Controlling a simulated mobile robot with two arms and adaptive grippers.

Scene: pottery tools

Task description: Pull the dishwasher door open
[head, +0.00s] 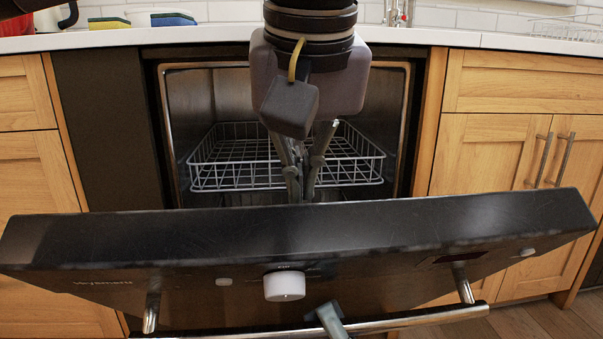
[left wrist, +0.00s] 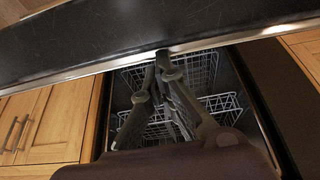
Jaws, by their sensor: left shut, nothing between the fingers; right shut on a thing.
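The black dishwasher door (head: 180,240) is part way open, tilted out towards me, with its top edge across the head view. It also shows along the top of the left wrist view (left wrist: 110,40). The metal bar handle (head: 415,319) runs along the door's front at the bottom. My left gripper (head: 303,197) points down behind the door's top edge, in front of the opening; its fingers are shut and empty. In the left wrist view the fingertips (left wrist: 163,56) reach the door's inner edge. My right gripper (head: 330,316) is shut on the handle, mostly cut off below.
Inside the dishwasher, a white wire rack (head: 230,165) is visible; a lower rack (left wrist: 220,104) shows in the left wrist view. Wooden cabinets (head: 500,150) flank it. Sponges (head: 172,19) lie on the white counter (head: 110,36). A round white knob (head: 284,286) sits on the door.

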